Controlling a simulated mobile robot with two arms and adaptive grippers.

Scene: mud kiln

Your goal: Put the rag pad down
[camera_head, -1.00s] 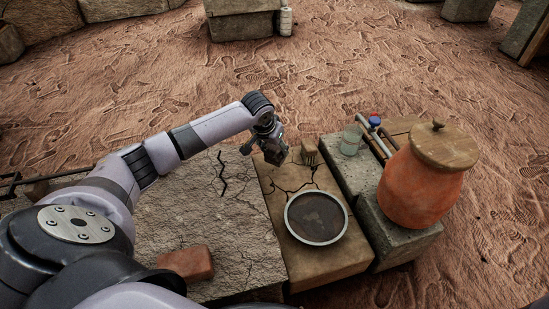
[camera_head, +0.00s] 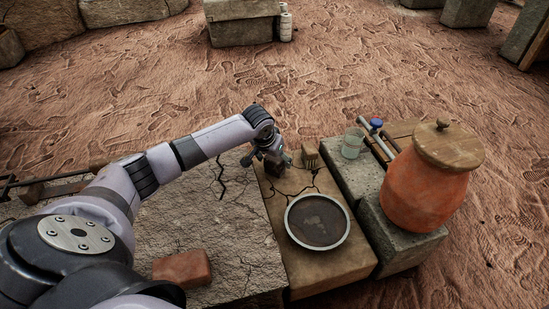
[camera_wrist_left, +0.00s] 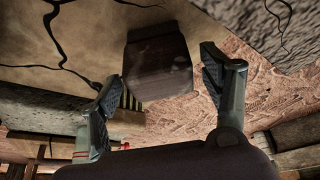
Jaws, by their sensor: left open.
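The rag pad is a small dark brown block (camera_wrist_left: 160,68), seen between the two fingers in the left wrist view. In the head view it is a small dark shape (camera_head: 278,173) at the far left part of the cracked tan slab (camera_head: 335,269), partly hidden by the gripper. It appears to rest on the slab. My left gripper (camera_head: 272,161) is just above and around it. In the left wrist view the fingers (camera_wrist_left: 163,82) are spread, with a visible gap on the right side of the pad. My right gripper is not in view.
A round pan of dark stuff (camera_head: 317,221) sits nearer on the slab, and a small brush-like block (camera_head: 311,155) stands right of the pad. A glass (camera_head: 352,143), a blue-topped tool (camera_head: 376,124) and a lidded orange jar (camera_head: 420,190) stand right. A brick (camera_head: 183,268) lies on the left stone.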

